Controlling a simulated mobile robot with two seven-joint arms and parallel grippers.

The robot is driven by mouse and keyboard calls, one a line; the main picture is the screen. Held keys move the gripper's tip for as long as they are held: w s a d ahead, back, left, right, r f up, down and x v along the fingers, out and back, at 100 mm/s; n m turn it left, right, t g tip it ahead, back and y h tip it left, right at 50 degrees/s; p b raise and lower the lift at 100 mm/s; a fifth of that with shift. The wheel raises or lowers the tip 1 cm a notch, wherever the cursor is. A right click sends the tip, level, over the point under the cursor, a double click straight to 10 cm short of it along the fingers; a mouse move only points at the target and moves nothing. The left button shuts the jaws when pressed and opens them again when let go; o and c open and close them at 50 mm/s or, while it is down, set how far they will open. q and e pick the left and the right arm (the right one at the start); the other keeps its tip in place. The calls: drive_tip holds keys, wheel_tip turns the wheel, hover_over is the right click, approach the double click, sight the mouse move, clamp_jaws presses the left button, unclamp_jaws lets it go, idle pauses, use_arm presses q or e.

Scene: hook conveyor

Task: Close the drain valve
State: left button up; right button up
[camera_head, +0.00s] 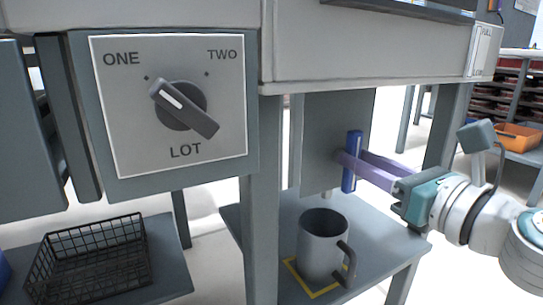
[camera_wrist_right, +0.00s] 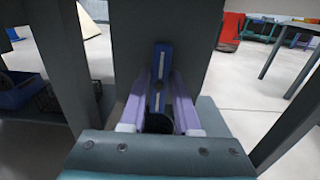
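The drain valve's blue lever (camera_head: 352,172) stands upright in front of a grey panel under the machine, above a grey mug. It also shows upright in the right wrist view (camera_wrist_right: 161,62). My right gripper (camera_head: 354,158) comes in from the right with its two purple fingers at the lever. In the right wrist view the fingers (camera_wrist_right: 160,88) lie one on each side of the lever, close to it. I cannot tell whether they press on it. My left gripper is not in view.
The grey mug (camera_head: 318,246) stands on a low shelf (camera_head: 390,240) inside a yellow outline. A black wire basket (camera_head: 90,262) sits at lower left. A lot selector knob (camera_head: 184,108) is on the panel at upper left. A grey leg (camera_head: 261,200) stands left of the mug.

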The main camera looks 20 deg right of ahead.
clamp_jaws()
idle(0.4)
drive_tip(key=m+p, duration=0.1)
drive_tip(key=m, duration=0.5)
drive_tip(key=m+p, duration=0.2)
drive_tip(key=m, duration=0.4)
drive_tip(key=d+f+m+p, duration=0.1)
drive_tip(key=m+p, duration=0.1)
drive_tip(key=m, duration=0.3)
drive_tip(key=shift+m, duration=0.4)
idle(0.4)
drive_tip(key=shift+o, duration=2.4)
unclamp_jaws()
